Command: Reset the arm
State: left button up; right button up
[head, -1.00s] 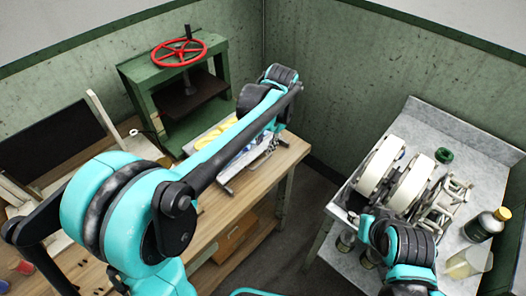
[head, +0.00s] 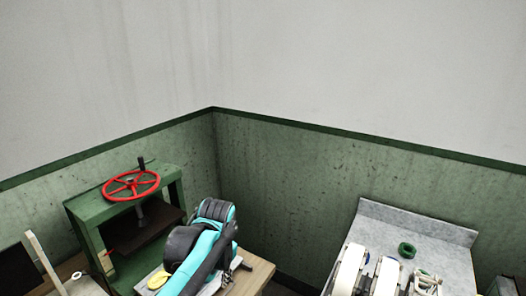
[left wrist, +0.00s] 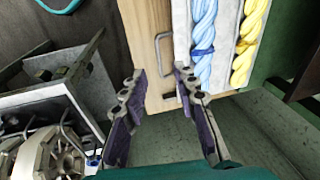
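My left arm (head: 205,252) comes up from the bottom edge of the head view, over the wooden table beside the green press. My left gripper (left wrist: 158,78) shows in the left wrist view with its two dark fingers apart and nothing between them. The gripper is beside a tray (left wrist: 180,45) that holds a blue twisted skein (left wrist: 203,45) and a yellow one (left wrist: 250,40). In the head view most of the tray is hidden by the arm. My right arm and gripper are in neither view.
The green press (head: 85,225) with a red handwheel (head: 131,186) stands at the left, close to my left arm. A grey metal table (head: 430,232) at the right carries white reels (head: 350,268) and a green ring (head: 407,250). A floor gap separates the tables.

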pick_arm(q)
jog(key=s+a+f+n+t, duration=0.2)
jog(key=s, duration=0.5)
jog(key=s+a+f+n+t+h, duration=0.1)
jog(key=s+a+f+n+t, duration=0.1)
jog(key=s, duration=0.6)
jog(key=shift+s+a+f+n+t, duration=0.25)
jog(key=shift+a+n+t, duration=0.1)
jog(key=shift+n+t, duration=0.25)
